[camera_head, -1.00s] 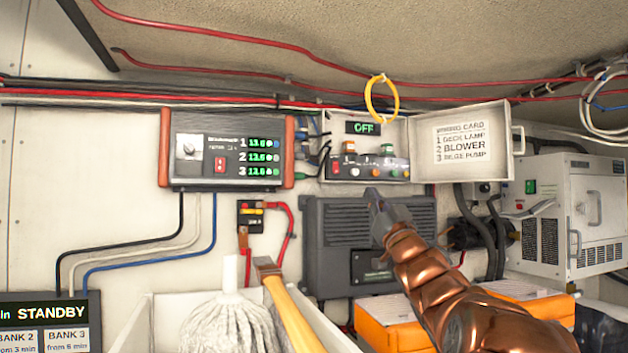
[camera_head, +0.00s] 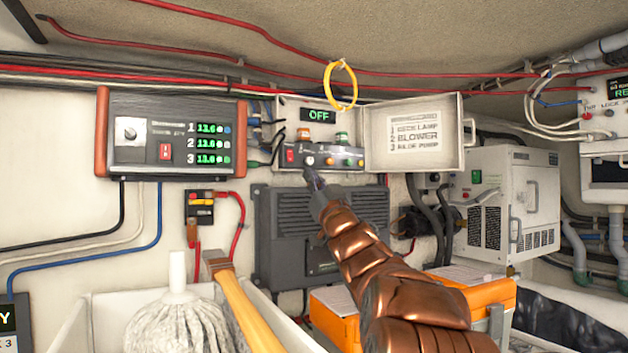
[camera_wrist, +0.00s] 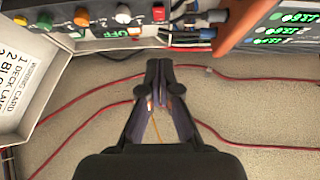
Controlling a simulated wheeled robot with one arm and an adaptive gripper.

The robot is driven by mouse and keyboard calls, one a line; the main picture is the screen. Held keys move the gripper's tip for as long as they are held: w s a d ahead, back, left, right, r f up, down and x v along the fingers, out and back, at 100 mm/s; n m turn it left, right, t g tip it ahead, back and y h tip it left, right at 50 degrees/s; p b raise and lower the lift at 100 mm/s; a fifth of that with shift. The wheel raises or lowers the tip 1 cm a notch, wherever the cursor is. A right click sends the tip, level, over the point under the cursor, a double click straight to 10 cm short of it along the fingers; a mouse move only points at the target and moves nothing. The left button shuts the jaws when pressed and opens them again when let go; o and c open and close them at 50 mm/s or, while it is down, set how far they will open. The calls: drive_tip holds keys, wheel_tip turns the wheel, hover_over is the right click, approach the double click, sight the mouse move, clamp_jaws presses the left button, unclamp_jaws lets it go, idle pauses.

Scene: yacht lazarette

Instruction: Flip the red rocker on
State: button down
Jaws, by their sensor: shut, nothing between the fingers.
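A small red rocker (camera_head: 290,156) sits at the left end of a dark control strip (camera_head: 322,163) in an open white box. It shows in the wrist view (camera_wrist: 158,13) at the top edge. A display (camera_head: 318,115) above the strip reads OFF in green. My gripper (camera_head: 311,176) is shut and empty, its tips just below and right of the red rocker in the head view. In the wrist view my gripper (camera_wrist: 159,64) points toward the panel; the tips look apart from the rocker. Another red switch (camera_head: 165,152) is on the left display unit.
A white round knob, an orange and a green button are near the rocker. The box's lid (camera_head: 412,133) hangs open to the right. A yellow ring (camera_head: 341,86) hangs above. A mop (camera_head: 178,318) and wooden handle (camera_head: 245,310) stand below.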

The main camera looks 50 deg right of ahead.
sight(290, 159)
drive_tip(key=x, duration=0.2)
drive_tip(key=f+p+x, duration=0.1)
drive_tip(key=x, duration=0.2)
drive_tip(key=w+p+x, duration=0.1)
drive_tip(key=x, duration=0.2)
drive_tip(key=shift+w+d+f, duration=0.1)
drive_tip(key=shift+w+d, duration=0.15)
drive_tip(key=shift+d, duration=0.05)
drive_tip(key=shift+w+d, duration=0.15)
drive_tip(key=shift+w, duration=0.4)
drive_tip(key=shift+f, duration=0.1)
drive_tip(key=shift+w+f+t+b, duration=0.25)
drive_tip(key=shift+w+t+b, duration=0.05)
drive_tip(key=shift+b, duration=0.25)
drive_tip(key=shift+d+r, duration=0.1)
drive_tip(key=shift+r, duration=0.05)
